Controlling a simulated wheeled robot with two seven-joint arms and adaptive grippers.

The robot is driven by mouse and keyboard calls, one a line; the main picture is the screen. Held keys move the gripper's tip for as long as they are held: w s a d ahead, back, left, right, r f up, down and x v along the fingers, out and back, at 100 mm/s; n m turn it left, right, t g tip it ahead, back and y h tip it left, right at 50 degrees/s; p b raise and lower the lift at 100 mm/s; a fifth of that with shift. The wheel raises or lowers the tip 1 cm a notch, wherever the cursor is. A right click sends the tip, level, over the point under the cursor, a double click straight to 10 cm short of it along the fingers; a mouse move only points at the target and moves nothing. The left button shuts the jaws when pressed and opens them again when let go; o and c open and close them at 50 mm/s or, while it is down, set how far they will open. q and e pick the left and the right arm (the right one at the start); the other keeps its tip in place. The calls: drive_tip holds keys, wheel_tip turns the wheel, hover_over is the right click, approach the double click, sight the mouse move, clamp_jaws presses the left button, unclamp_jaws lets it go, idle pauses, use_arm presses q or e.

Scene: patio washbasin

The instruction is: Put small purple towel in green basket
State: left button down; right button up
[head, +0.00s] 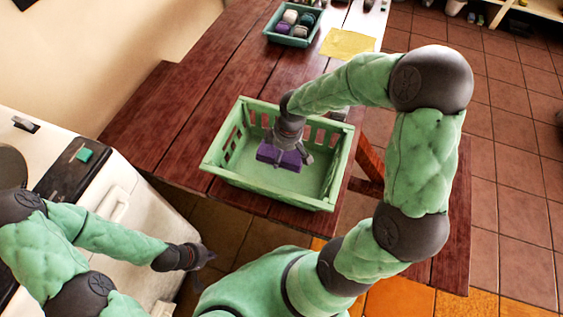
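The green basket (222,165), an open crate with slotted walls, stands on the dark red wooden table. The small purple towel (267,153) is a folded block inside it, toward the middle of its floor. My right gripper (292,156) reaches down into the basket from above, right over the towel. Its fingers partly cover the towel, and I cannot tell whether they are closed on it. My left gripper (207,257) is empty, low beside the white cabinet and away from the basket. Its small dark fingers look spread apart.
A smaller teal basket (290,40) with several rolled items stands at the back of the table (190,110), beside a yellow cloth (347,44). A white appliance (130,205) with a teal item (84,155) on top stands at left. Table left of the green basket is clear.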

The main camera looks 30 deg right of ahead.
sight(282, 160)
drive_tip(key=shift+f+b, duration=1)
drive_tip(key=shift+f, duration=1.6)
drive_tip(key=shift+f, duration=0.2)
drive_tip(key=o, duration=1.1)
drive_tip(key=shift+r, duration=0.15)
drive_tip(key=r+p, duration=0.1)
drive_tip(key=r, duration=0.3)
drive_tip(key=s+r+p, duration=0.1)
drive_tip(key=r+p, duration=0.1)
drive_tip(key=r, duration=0.2)
drive_tip(key=d+r+p, duration=0.1)
drive_tip(key=r, duration=0.3)
drive_tip(key=shift+s+d+p, duration=0.1)
drive_tip(key=shift+s+p, duration=0.1)
drive_tip(key=shift+p, duration=0.1)
